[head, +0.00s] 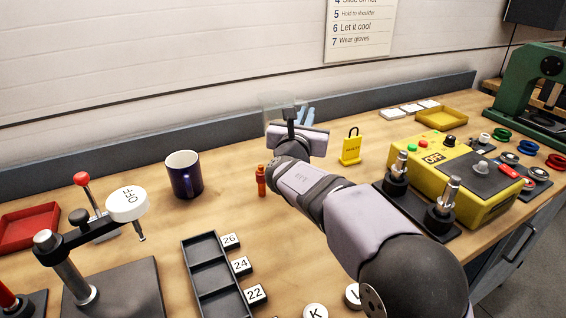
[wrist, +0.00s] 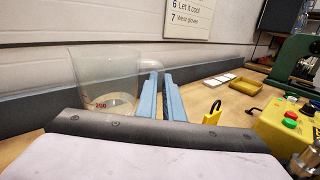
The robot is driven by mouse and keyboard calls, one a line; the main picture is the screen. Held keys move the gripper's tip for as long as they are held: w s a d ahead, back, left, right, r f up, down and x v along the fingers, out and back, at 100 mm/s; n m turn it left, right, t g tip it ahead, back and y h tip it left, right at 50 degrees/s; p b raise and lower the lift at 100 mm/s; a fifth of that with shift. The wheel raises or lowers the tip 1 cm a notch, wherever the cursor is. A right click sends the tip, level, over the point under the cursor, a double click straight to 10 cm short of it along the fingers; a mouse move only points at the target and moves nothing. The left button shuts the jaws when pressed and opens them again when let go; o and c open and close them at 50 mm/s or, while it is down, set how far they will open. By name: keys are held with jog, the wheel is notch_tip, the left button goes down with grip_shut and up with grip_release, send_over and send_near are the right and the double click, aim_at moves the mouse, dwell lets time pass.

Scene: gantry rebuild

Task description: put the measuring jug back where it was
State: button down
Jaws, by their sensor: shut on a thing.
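The clear measuring jug (wrist: 103,75) has red markings and shows left of the fingers in the wrist view. My gripper (wrist: 160,92) has two blue fingers shut on the jug's handle, which reaches between them. In the head view the jug (head: 276,108) is at the far side of the bench, before the back rail, beside my gripper (head: 306,115). The jug looks upright. Its base is hidden behind my wrist, so I cannot tell whether it touches the bench.
A small orange bottle (head: 261,180) and a dark blue mug (head: 184,174) stand left of my arm. A yellow padlock (head: 351,148) and yellow control box (head: 455,180) are to the right. A dark compartment tray (head: 212,278) lies in front. Bench between mug and back rail is clear.

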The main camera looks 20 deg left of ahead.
jog(key=shift+m+h, duration=0.3)
jog(key=shift+h, duration=0.1)
jog(key=shift+d+f+b, duration=0.15)
jog(key=shift+d+f, duration=0.05)
jog(key=shift+f, duration=1.25)
jog(key=shift+d+f+b, duration=0.15)
jog(key=shift+d+f, duration=0.1)
jog(key=shift+f, duration=1.25)
jog(key=shift+d+f+b, duration=0.15)
jog(key=shift+d+f, duration=0.05)
jog(key=shift+f, duration=1.25)
jog(key=shift+f, duration=0.2)
jog(key=c, duration=1.9)
grip_release()
jog(key=shift+r, duration=0.2)
jog(key=s, duration=0.4)
jog(key=s+b, duration=0.1)
jog(key=s, duration=0.7)
jog(key=shift+d+f+b, duration=0.1)
jog(key=shift+d+b, duration=0.2)
jog(key=shift+b, duration=0.05)
